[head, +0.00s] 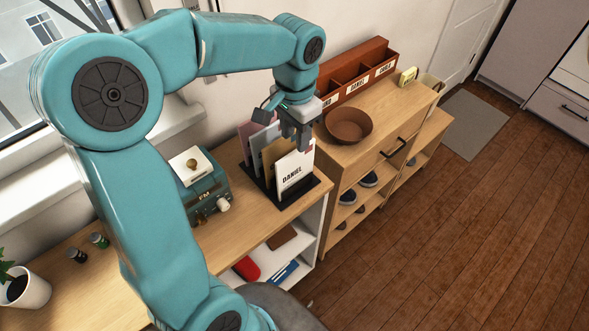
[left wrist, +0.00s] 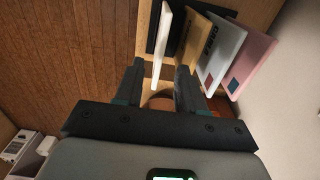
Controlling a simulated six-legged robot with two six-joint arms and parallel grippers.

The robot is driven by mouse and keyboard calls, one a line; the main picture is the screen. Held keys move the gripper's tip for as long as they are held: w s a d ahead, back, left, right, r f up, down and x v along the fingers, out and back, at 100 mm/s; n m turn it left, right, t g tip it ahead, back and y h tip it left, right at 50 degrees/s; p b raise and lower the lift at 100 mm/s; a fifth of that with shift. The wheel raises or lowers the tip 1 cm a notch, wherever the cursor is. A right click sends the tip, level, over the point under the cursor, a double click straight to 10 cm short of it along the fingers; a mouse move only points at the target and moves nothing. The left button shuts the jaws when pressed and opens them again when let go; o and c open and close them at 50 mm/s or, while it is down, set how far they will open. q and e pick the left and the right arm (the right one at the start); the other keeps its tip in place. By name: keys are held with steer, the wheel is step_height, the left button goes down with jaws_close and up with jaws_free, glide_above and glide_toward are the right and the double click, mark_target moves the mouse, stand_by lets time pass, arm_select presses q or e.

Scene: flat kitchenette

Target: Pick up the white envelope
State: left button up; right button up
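The white envelope (head: 294,168), marked DANIEL, stands upright at the front of a dark letter rack (head: 283,199) on the wooden desk. My left gripper (head: 299,143) is over its top edge, pointing down. In the left wrist view the fingers of my left gripper (left wrist: 160,82) are apart, and the white envelope (left wrist: 161,45) shows edge-on in line with the gap between them. I cannot tell whether a finger touches it. Behind it stand a tan envelope (left wrist: 194,42), a pale grey one (left wrist: 220,58) and a pink one (left wrist: 250,60). My right gripper is not in view.
A brown bowl (head: 348,125) and a reddish-brown sorter (head: 352,72) with labelled compartments stand on the cabinet just right of the rack. A teal device (head: 207,194) stands to the left. Shelves below hold shoes (head: 368,180). Open wooden floor lies to the right.

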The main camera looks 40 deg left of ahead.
mark_target(296, 161)
arm_select(q)
step_height(296, 161, down, 9)
steer(key=shift+w+f+p, duration=0.1)
steer(key=shift+f+p, duration=0.1)
steer(key=shift+p, duration=0.3)
jaws_close()
